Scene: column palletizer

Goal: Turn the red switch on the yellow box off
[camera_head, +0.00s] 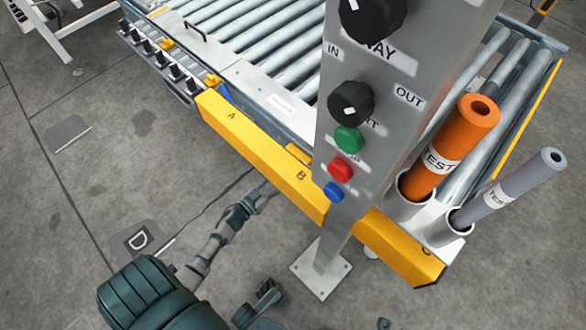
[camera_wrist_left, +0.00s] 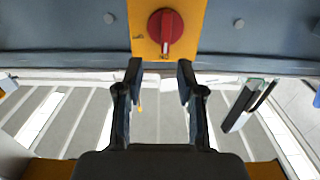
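The red switch (camera_wrist_left: 166,26) is a round red knob with a lighter handle bar that points down, on a yellow plate (camera_wrist_left: 198,12) at the top of the left wrist view. My left gripper (camera_wrist_left: 160,70) is open and empty. Its two dark fingers are spread just below the switch in the picture, apart from it. In the head view my left arm reaches from the lower left to the yellow beam, and the gripper end (camera_head: 264,192) is small and partly hidden there. This switch does not show in the head view. A dark part, perhaps my right gripper (camera_head: 267,296), shows at the bottom.
A grey control column (camera_head: 330,150) with black knobs and coloured buttons stands before the roller conveyor (camera_head: 260,55). A yellow beam (camera_head: 260,150) marked A, B, C runs along its front. Orange (camera_head: 455,145) and grey (camera_head: 515,190) cylinders stand in holders at right.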

